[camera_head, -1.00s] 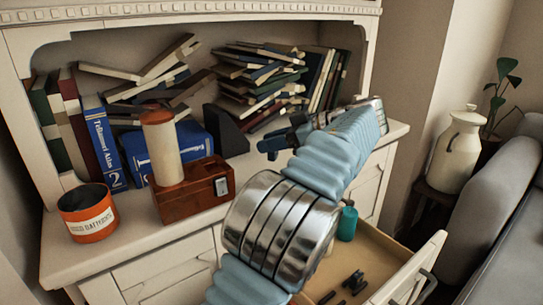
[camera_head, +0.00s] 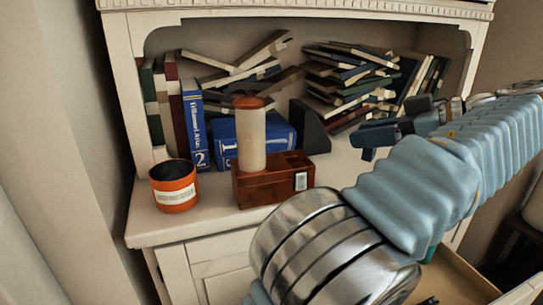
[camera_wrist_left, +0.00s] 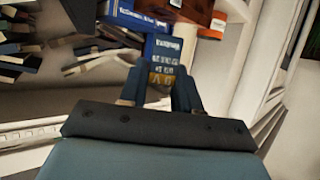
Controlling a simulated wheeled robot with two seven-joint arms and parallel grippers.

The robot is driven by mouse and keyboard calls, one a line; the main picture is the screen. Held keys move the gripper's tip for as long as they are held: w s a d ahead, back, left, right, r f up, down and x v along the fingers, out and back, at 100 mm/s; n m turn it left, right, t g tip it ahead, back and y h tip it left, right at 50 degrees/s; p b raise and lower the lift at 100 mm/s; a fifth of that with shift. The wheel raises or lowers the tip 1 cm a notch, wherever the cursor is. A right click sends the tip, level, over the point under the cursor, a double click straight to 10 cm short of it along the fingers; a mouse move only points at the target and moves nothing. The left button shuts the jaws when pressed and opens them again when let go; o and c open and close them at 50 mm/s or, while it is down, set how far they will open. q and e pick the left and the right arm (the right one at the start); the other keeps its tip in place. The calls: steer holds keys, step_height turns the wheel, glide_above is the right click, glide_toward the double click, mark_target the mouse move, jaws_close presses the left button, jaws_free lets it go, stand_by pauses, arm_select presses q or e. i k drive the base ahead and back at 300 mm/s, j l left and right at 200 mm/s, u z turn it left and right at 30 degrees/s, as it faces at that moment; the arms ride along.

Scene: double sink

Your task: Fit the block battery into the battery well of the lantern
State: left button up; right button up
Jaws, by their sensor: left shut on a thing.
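The lantern (camera_head: 268,186) looks like a reddish-brown box with a cream cylinder and an orange cap on top. It stands on the cabinet top, with a small pale plate on its front. I cannot make out the battery well. My left gripper (camera_head: 372,138) is above the cabinet top, right of the lantern and apart from it. In the left wrist view, my left gripper (camera_wrist_left: 158,88) is shut on the block battery (camera_wrist_left: 161,80), which shows a yellow band with dark lettering. In the head view I cannot pick the battery out. My right gripper is not in view.
An orange labelled tin (camera_head: 174,186) stands left of the lantern. Blue books (camera_head: 222,140), a dark wedge-shaped piece (camera_head: 311,128) and piled books (camera_head: 345,80) fill the shelf behind. An open drawer (camera_head: 455,280) is at lower right. The cabinet top in front of the tin is clear.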

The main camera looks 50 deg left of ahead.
mark_target(293, 167)
steer(key=k, duration=1)
